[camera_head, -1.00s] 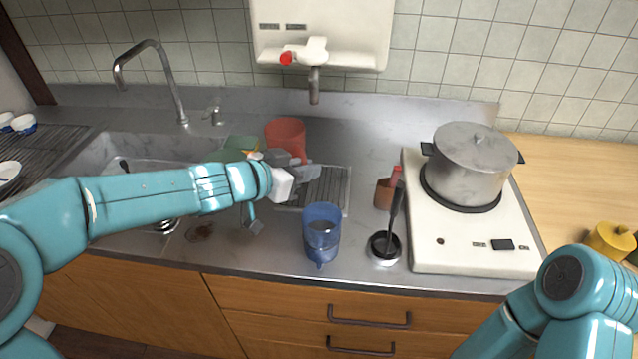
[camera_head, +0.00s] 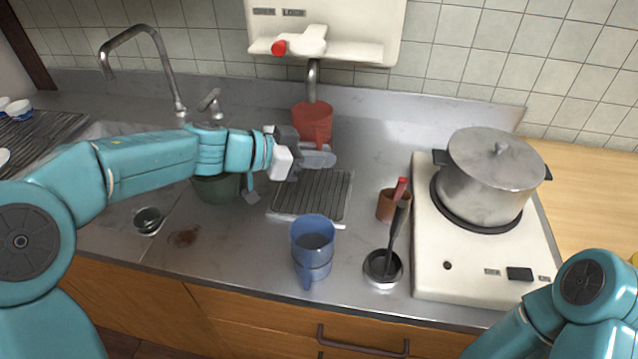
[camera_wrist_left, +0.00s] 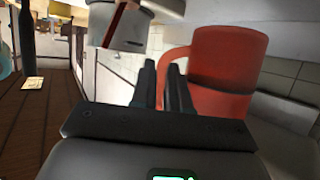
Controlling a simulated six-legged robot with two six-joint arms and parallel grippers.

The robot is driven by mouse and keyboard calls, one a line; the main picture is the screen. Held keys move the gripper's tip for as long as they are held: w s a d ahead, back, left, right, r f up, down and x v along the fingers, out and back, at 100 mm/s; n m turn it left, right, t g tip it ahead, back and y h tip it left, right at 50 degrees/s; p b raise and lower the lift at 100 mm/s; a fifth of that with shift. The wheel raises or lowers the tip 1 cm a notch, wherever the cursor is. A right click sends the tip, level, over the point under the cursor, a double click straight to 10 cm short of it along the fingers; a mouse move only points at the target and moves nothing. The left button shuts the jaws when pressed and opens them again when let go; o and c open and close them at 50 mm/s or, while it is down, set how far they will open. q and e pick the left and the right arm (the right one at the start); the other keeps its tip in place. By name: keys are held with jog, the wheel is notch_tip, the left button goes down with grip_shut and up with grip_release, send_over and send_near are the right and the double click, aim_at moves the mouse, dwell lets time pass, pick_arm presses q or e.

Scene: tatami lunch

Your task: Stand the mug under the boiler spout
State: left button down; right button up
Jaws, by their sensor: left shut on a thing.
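The red mug (camera_head: 312,122) is upright at the back of the counter, with the metal boiler spout (camera_head: 313,78) directly above its opening. My left gripper (camera_head: 318,156) comes in from the left and is in front of the mug, shut on its handle. In the left wrist view the fingers (camera_wrist_left: 165,85) are on the handle of the red mug (camera_wrist_left: 225,60). I cannot tell whether the mug's base touches the counter. The white boiler (camera_head: 340,25) with its red-ended tap hangs on the tiled wall. My right gripper is out of view.
A ribbed drain tray (camera_head: 335,213) lies in front of the mug. Stacked blue mugs (camera_head: 312,240), a brown cup (camera_head: 390,207) and a ladle (camera_head: 397,235) stand nearer. A pot (camera_head: 487,178) is on the stove at right. A green bowl (camera_head: 217,187) is below my left arm.

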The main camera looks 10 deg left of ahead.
pick_arm(q)
jog(key=shift+d, duration=0.1)
notch_tip(320, 180, down, 9)
jog(key=b, duration=0.4)
jog(key=shift+s+f+b, duration=0.15)
jog(key=shift+f+b, duration=0.05)
jog(key=shift+b, duration=0.1)
jog(key=shift+f, duration=0.35)
jog(key=shift+r, duration=0.2)
jog(key=shift+f, duration=0.15)
jog(key=c, duration=1.1)
grip_release()
jog(key=shift+f, duration=0.1)
